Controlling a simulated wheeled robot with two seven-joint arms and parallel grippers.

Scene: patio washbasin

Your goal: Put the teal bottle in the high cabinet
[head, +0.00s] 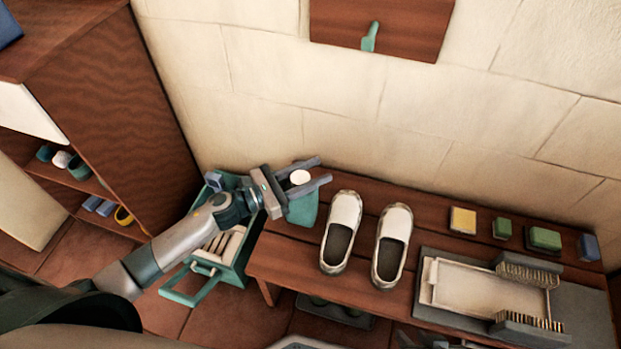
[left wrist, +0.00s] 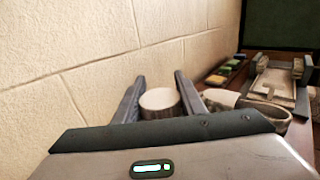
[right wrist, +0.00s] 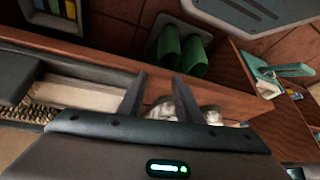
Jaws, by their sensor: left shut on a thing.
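The teal bottle (head: 303,208) with a round white cap (head: 299,177) stands at the left end of the wooden bench, against the wall side. My left gripper (head: 318,170) is around its upper part, one finger on each side of the cap, shut on it. In the left wrist view the cap (left wrist: 160,98) sits between the fingers; the teal body is hidden there. A wooden cabinet (head: 410,22) with a teal handle (head: 369,37) is high on the wall, cut off by the top edge; its front looks closed. My right gripper (right wrist: 160,74) is open and empty near the bench edge.
White shoes (head: 341,232) stand right of the bottle. A brush tray (head: 487,292), a yellow block (head: 463,220) and green blocks (head: 544,238) lie further right. A teal crate (head: 238,262) is left of the bench, near a tall wooden shelf (head: 115,110).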

